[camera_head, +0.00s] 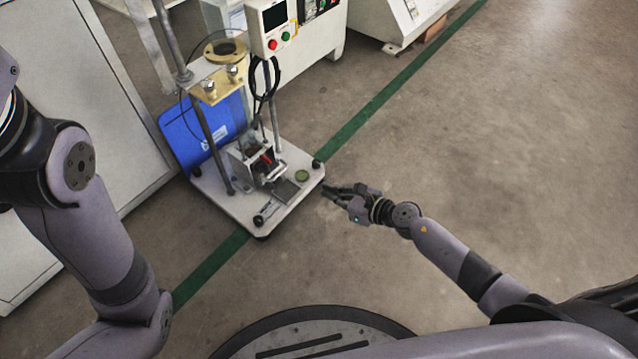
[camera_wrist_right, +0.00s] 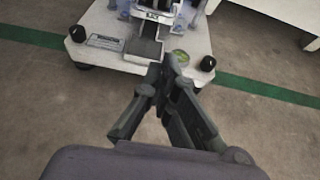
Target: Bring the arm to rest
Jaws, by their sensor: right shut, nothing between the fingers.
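My right gripper (camera_head: 328,190) is at the front right corner of the testing machine's base plate (camera_head: 240,205) in the head view. Its fingers are shut with nothing between them. In the right wrist view the closed fingertips (camera_wrist_right: 167,62) point toward the front edge of the base plate (camera_wrist_right: 95,50). I cannot tell the exact gap to the plate. My left arm shows at the left of the head view, but its gripper is out of the picture.
The testing machine has a control box (camera_head: 270,28) with buttons and a clamp unit (camera_head: 256,160). A blue container (camera_head: 205,130) stands behind it. A white cabinet (camera_head: 85,130) is at the left. A green line (camera_head: 375,105) crosses the floor. The floor (camera_head: 500,130) at right is clear.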

